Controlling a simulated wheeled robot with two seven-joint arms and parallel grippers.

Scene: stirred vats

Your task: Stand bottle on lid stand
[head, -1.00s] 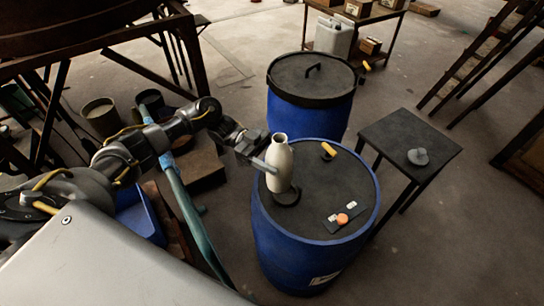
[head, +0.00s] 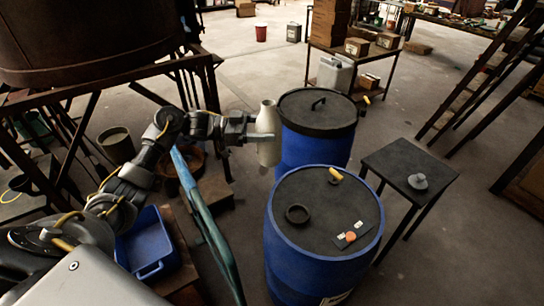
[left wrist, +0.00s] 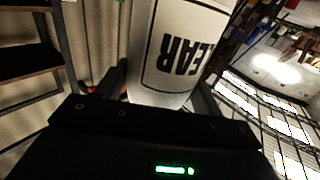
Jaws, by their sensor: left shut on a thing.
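A pale bottle (head: 268,145) is upright in the head view, in front of the far blue barrel. My left gripper (head: 258,138) is shut around its body and holds it in the air. The left wrist view shows the bottle (left wrist: 178,55) close up between the fingers, with part of a dark-lettered label. A dark ring (head: 297,214) lies empty on the near barrel's lid. A dark square stand (head: 400,155) with legs is to the right of it, with a grey knobbed piece (head: 418,182) on top. I cannot tell which is the lid stand. My right gripper is not in view.
The near blue barrel (head: 285,262) also bears a yellow-handled item (head: 336,174) and a small plate with an orange knob (head: 350,236). The lidded far barrel (head: 300,155) is behind it. A blue tray (head: 150,245) and a teal pipe (head: 205,220) are at left.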

